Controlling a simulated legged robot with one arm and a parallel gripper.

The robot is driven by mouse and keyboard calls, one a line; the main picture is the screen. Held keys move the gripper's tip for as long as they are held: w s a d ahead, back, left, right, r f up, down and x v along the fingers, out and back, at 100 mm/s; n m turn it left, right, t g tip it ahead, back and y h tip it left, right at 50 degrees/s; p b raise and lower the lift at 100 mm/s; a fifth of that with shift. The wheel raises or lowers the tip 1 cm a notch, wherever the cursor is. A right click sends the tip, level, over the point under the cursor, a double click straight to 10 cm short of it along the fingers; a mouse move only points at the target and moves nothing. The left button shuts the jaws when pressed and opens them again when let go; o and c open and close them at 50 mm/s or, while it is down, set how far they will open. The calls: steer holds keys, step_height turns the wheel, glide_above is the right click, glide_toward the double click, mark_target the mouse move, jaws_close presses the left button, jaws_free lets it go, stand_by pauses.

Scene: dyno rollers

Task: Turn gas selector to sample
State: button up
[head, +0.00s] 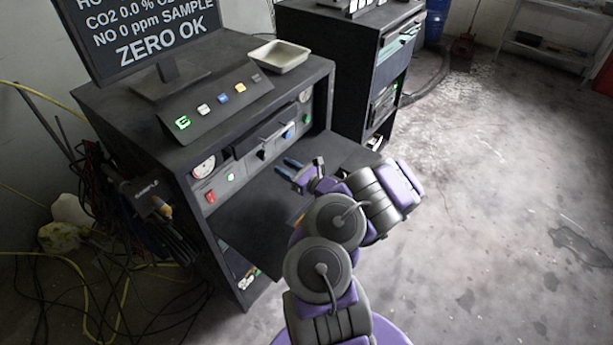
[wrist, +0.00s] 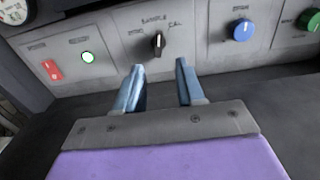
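The gas selector (wrist: 157,42) is a small black knob on the grey panel in the wrist view. Labels sit above and beside it; I read SAMPLE above and CAL to the right, and a smaller one at left is blurred. The knob looks close to upright. It also shows small in the head view (head: 261,155). My gripper (wrist: 158,75) has two blue fingers, spread apart with nothing between them. They point at the panel just below the knob and do not touch it. My gripper also shows in the head view (head: 289,168), over the pull-out shelf.
On the panel are a red switch (wrist: 52,70), a lit green button (wrist: 87,57), a blue knob (wrist: 242,30) and a green knob (wrist: 309,19). The shelf (head: 250,212) lies under my arm. A monitor (head: 140,35) reading ZERO OK and a tray (head: 279,57) stand on top.

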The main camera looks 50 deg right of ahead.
mark_target(265, 156)
steer(key=s, duration=0.3)
steer(key=s+p, duration=0.1)
steer(key=s, duration=0.1)
steer(key=s+p, duration=0.1)
steer(key=s, duration=0.2)
steer(key=shift+s+d, duration=0.35)
steer(key=shift+d, duration=0.05)
steer(key=shift+f, duration=0.1)
steer(key=shift+m, duration=0.6)
steer(key=shift+a+m+b, duration=0.1)
steer(key=shift+m+b, duration=0.35)
steer(key=shift+m, duration=0.15)
steer(key=shift+w, duration=0.35)
steer(key=w+b, duration=0.1)
steer(key=w, duration=0.4)
steer(key=w+a+b, duration=0.1)
steer(key=w+b, duration=0.1)
steer(key=w, duration=0.4)
steer(key=w+b, duration=0.1)
steer(key=w, duration=0.4)
steer(key=shift+w+a, duration=0.15)
steer(key=shift+w, duration=0.15)
steer(key=shift+c, duration=0.4)
